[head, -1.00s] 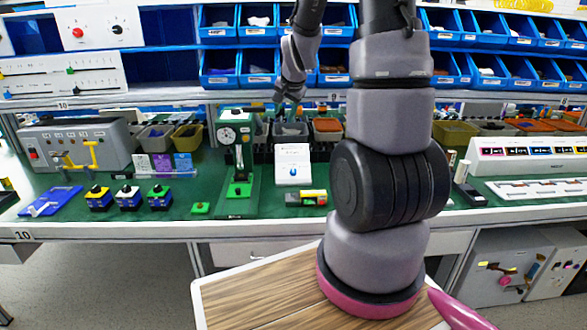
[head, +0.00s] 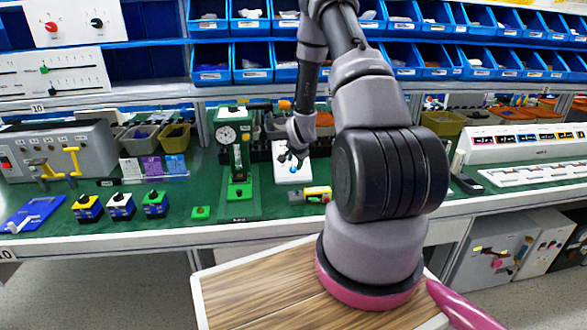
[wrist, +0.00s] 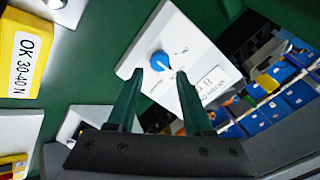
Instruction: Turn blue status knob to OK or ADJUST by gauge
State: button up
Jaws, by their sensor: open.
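The blue knob (wrist: 160,61) sits on a white panel (wrist: 195,45) in the wrist view, with a white pointer line and small markings beside it. My gripper (wrist: 160,75) is open, its two dark green fingers spread with the knob lying just beyond and between the tips. I cannot tell whether they touch it. In the head view my gripper (head: 294,158) is over the white panel (head: 284,177) and hides part of it. The round gauge (head: 226,134) is on a green stand left of the panel; its reading is too small to tell.
A yellow block (wrist: 28,62) reads "OK 30-40 N" in the wrist view. A yellow-and-black item (head: 317,194) lies in front of the panel. Several small knob boxes (head: 121,206) stand at the left. Blue bins (head: 250,70) line the shelf above the green bench (head: 265,205).

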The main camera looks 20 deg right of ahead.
aim_at(293, 168)
jog(key=x, duration=0.5)
jog(key=shift+f, duration=0.15)
grip_shut()
jog(key=shift+n, duration=0.4)
dwell(0.4)
jog(key=n, duration=0.5)
jog(key=shift+n, duration=0.3)
jog(key=n, duration=0.5)
jog(key=shift+h, duration=0.4)
jog(key=shift+n, duration=0.3)
